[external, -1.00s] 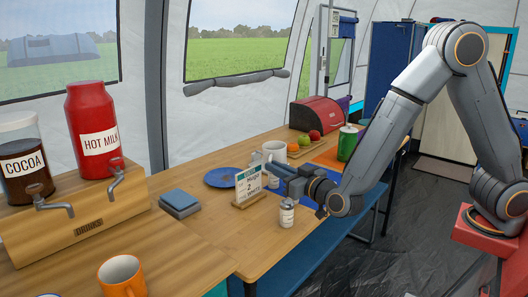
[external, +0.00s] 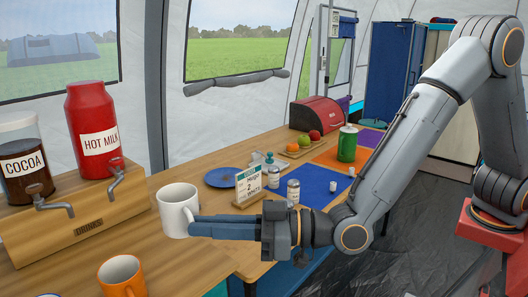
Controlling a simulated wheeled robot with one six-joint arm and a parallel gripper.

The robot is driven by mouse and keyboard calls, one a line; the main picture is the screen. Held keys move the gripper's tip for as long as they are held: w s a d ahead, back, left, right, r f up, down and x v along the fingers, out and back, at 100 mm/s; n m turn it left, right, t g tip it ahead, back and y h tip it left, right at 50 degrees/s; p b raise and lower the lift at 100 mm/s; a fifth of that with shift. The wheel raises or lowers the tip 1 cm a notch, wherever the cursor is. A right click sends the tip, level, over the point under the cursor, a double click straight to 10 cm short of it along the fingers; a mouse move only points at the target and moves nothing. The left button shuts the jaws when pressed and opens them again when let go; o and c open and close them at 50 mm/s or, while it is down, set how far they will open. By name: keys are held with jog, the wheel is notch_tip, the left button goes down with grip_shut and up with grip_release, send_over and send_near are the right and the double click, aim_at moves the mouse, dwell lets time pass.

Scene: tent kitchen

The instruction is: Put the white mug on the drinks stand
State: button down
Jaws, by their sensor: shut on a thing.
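The white mug (external: 174,214) is upright over the near left part of the wooden table, just right of the drinks stand. My gripper (external: 191,222) reaches in from the right and is shut on the mug's handle side. I cannot tell whether the mug's base touches the table. The drinks stand (external: 60,246) is a wooden block labelled DRINKS with two taps. A cocoa jar (external: 22,165) and a red hot milk bottle (external: 92,133) stand on it.
An orange mug (external: 121,277) stands in front of the drinks stand. A sign card (external: 249,184), a blue plate (external: 226,177) and small white-capped jars (external: 293,192) are behind my gripper.

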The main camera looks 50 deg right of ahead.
jog(key=f, duration=0.9)
jog(key=shift+s+a+f, duration=0.15)
jog(key=shift+a+f, duration=0.05)
jog(key=shift+f, duration=0.2)
jog(key=shift+f+b, duration=0.1)
jog(key=shift+b, duration=0.2)
jog(key=shift+f, duration=0.1)
jog(key=c, duration=2)
grip_release()
jog(key=shift+o, duration=0.8)
